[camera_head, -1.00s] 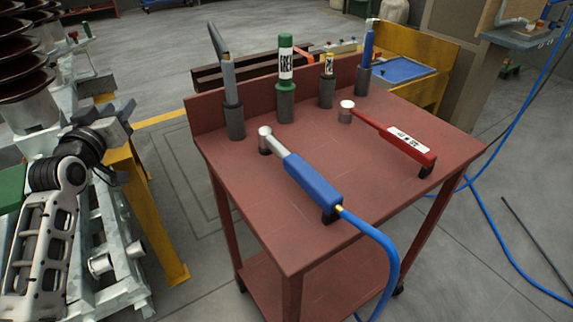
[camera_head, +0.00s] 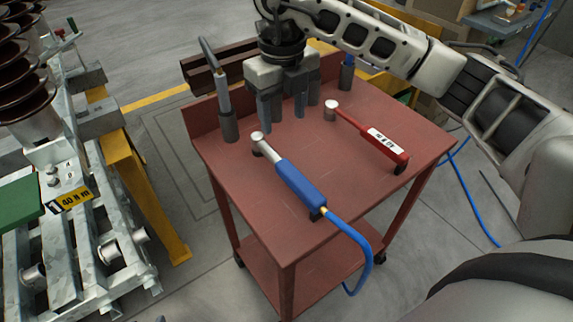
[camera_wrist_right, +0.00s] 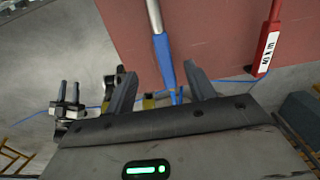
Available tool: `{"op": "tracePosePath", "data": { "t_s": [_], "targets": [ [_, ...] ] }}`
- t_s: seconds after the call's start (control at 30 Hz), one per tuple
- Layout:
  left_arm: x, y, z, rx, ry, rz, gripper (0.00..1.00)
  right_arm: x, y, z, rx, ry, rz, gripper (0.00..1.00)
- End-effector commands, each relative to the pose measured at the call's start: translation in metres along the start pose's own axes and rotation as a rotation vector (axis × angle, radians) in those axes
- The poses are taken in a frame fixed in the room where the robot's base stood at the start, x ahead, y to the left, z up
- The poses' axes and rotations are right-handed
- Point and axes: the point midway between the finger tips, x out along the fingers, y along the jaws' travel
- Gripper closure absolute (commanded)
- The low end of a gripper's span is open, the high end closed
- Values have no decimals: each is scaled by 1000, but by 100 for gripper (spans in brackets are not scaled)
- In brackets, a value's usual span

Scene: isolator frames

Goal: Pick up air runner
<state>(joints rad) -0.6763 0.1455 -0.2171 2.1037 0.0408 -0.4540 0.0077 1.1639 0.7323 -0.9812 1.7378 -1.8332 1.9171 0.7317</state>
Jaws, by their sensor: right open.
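The air runner (camera_head: 300,185), a blue-handled tool with a silver head and blue hose, lies on the red cart (camera_head: 340,200), its head on a dark rest. My right gripper (camera_head: 282,115) is open and empty above the cart's back part, fingers down, beyond the tool's head. In the right wrist view, the blue handle (camera_wrist_right: 164,60) shows between the open fingers (camera_wrist_right: 160,85), apart from them. What looks like my left gripper (camera_wrist_right: 69,92) is small at the left of that view; its opening is unclear.
A red torque wrench (camera_head: 370,135) lies right of the air runner. A grey upright tool (camera_head: 222,95) stands in a holder at the back left; my right gripper hides other holders. Metal equipment (camera_head: 85,235) stands left of the cart. The cart's front is clear.

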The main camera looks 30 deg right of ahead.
Motion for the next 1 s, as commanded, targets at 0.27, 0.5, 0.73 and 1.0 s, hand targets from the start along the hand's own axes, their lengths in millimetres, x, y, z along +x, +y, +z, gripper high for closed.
{"op": "tracePosePath", "data": {
  "t_s": [0.27, 0.5, 0.73, 1.0],
  "targets": [
    [0, 0, -1, 4, -4, -1, 64, 60, 0, -2, 0, 4, 3, 45],
    [-1, -1, -1, 6, -5, -2, 64, 84, 0, -1, -1, 0, 4, 45],
    [-4, -1, -4, 11, -11, -6, 64, 109, -2, -6, 1, 4, 3, 45],
    [-4, -1, 0, 15, -21, -8, 64, 136, -2, -6, -2, -1, 5, 45]
  ]
}}
